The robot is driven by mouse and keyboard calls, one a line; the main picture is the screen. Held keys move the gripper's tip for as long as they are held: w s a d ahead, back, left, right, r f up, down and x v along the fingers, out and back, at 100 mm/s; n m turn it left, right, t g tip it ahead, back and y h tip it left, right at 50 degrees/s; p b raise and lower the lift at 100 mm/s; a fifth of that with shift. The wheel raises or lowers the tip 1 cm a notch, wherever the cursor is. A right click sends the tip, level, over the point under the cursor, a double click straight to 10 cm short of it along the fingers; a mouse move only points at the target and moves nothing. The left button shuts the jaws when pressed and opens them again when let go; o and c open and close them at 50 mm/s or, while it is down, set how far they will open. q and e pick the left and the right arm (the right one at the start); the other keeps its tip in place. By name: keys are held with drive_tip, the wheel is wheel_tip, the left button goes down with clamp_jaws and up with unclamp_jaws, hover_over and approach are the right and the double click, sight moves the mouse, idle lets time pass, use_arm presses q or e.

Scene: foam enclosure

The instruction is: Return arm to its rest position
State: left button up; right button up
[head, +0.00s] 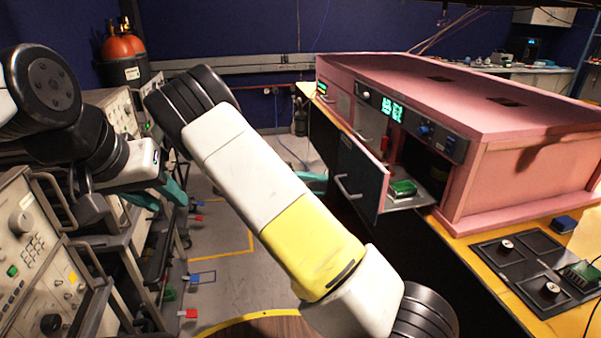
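My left arm (135,162) comes in from the left edge, with black joints and a white link. Its dark end (92,208) hangs in front of the instrument racks, and its fingers cannot be made out there. My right arm (262,190), white with a yellow band, crosses the middle from the lower right up to a black joint (190,98). My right gripper is not in view. No object shows in either hand.
A pink foam enclosure (545,185) stands on the yellow bench at right. Its dark door (360,180) stands open, with a green board (403,187) on a tray beside it. A black fixture plate (500,262) lies in front. Instrument racks (30,235) crowd the left; floor (225,275) shows between.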

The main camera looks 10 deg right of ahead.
drive_tip(key=s+d+r+m+g+y, duration=0.15)
drive_tip(key=s+r+y, duration=0.25)
drive_tip(key=s+y, duration=0.65)
drive_tip(key=s+a+r+t+y, duration=0.2)
drive_tip(key=s+r+t+y, duration=0.1)
drive_tip(key=s+r, duration=0.3)
drive_tip(key=s+a+r+n+t+y, duration=0.1)
drive_tip(key=s+a+r+t+y, duration=0.1)
drive_tip(key=s+r+t+y, duration=0.2)
drive_tip(key=s+r, duration=0.3)
drive_tip(key=s, duration=0.1)
drive_tip(key=shift+s+a+r, duration=0.2)
drive_tip(key=shift+s+r, duration=0.05)
drive_tip(key=shift+s, duration=0.15)
